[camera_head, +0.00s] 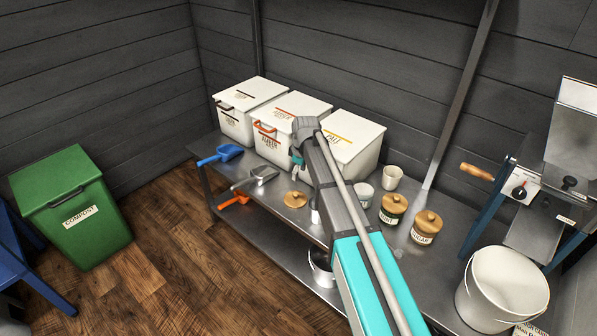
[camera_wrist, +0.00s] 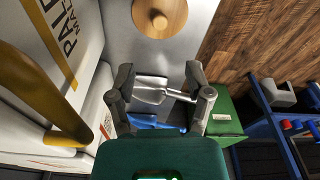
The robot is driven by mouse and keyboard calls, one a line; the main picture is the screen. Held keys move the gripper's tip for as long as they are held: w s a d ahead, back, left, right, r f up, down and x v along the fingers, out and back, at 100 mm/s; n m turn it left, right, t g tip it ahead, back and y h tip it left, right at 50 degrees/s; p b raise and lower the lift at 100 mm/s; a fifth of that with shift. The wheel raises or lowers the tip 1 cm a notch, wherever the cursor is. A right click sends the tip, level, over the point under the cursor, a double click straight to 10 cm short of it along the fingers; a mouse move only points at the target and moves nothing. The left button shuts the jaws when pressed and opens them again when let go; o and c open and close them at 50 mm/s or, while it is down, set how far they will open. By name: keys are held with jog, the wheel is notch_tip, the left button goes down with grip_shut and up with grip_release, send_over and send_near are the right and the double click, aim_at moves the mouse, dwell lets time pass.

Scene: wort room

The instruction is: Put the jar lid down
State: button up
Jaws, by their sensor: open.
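The jar lid (camera_head: 295,199) is a round wooden disc with a knob. It lies flat on the steel bench (camera_head: 262,205) near the front edge, left of my arm. In the wrist view the lid (camera_wrist: 160,17) is at the top, beyond the fingertips and apart from them. My gripper (camera_wrist: 159,72) is open, with nothing between its fingers. In the head view my gripper (camera_head: 297,167) shows only partly beside the white bins, behind the lid. A small pale jar (camera_head: 315,212) is mostly hidden behind my arm; I cannot tell whether it is open.
White lidded bins (camera_head: 240,125) line the wall. A blue scoop (camera_head: 222,154), a metal scoop (camera_head: 256,177) and an orange tool (camera_head: 233,201) lie left. Two lidded jars (camera_head: 393,208), (camera_head: 426,228), a white tub (camera_head: 364,195) and a cup (camera_head: 391,177) stand right. A bucket (camera_head: 500,290) is front right.

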dwell(0.4)
jog(key=s+d+m+h, duration=0.1)
jog(key=s+d+m, duration=1.1)
jog(key=s+d, duration=0.9)
jog(key=s, duration=0.4)
jog(key=shift+d+m+g, duration=0.15)
jog(key=shift+m+g, duration=0.15)
jog(key=shift+s, duration=0.1)
notch_tip(320, 180, up, 20)
jog(key=p, duration=2)
